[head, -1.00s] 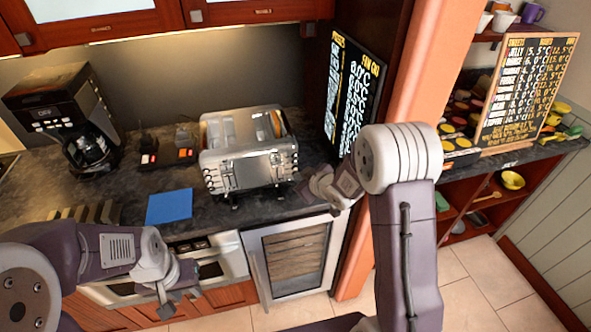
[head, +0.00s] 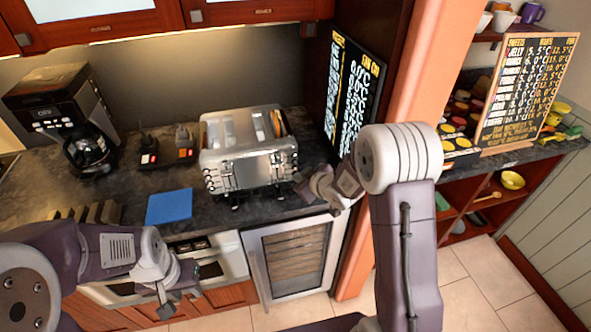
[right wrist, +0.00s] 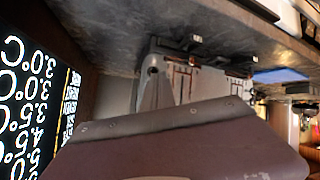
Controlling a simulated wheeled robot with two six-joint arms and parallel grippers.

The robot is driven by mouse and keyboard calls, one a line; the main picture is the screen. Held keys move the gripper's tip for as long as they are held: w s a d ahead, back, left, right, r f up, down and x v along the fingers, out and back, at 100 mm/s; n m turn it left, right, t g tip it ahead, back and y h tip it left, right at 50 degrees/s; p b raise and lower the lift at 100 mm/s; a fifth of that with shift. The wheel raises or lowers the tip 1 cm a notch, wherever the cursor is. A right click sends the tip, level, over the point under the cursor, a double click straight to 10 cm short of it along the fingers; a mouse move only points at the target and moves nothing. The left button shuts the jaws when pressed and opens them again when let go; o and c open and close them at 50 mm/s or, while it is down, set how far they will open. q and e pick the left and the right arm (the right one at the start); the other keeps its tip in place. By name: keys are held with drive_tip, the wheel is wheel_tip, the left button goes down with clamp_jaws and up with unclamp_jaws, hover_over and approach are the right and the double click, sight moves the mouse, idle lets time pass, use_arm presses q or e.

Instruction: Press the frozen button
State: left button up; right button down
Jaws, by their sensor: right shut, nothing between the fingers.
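A silver toaster (head: 250,150) with bread in its slots stands on the dark counter. Its front carries rows of levers or knobs at both lower corners. A frozen button cannot be made out on it. My right gripper (head: 302,188) is shut and empty, just right of the toaster's lower right front corner; whether it touches cannot be told. In the right wrist view the toaster (right wrist: 195,75) shows partly behind my gripper, with a pointed fingertip (right wrist: 156,88) in front of it. My left gripper (head: 178,296) hangs in front of the lower cabinets, far from the toaster; its jaw opening is unclear.
A blue square (head: 169,206) lies left of the toaster. A coffee machine (head: 68,115) and small red-switched devices (head: 182,152) stand further left. A chalkboard (head: 353,95) stands behind right, near an orange pillar (head: 420,80). A glass-fronted appliance (head: 297,258) sits below the counter.

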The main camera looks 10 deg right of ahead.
drive_tip(key=shift+w, duration=0.45)
drive_tip(key=shift+w, duration=0.4)
idle(0.6)
drive_tip(key=shift+s, duration=0.85)
drive_tip(key=shift+s+d+b, duration=0.1)
drive_tip(key=shift+s+b, duration=0.55)
drive_tip(key=shift+s, duration=1.85)
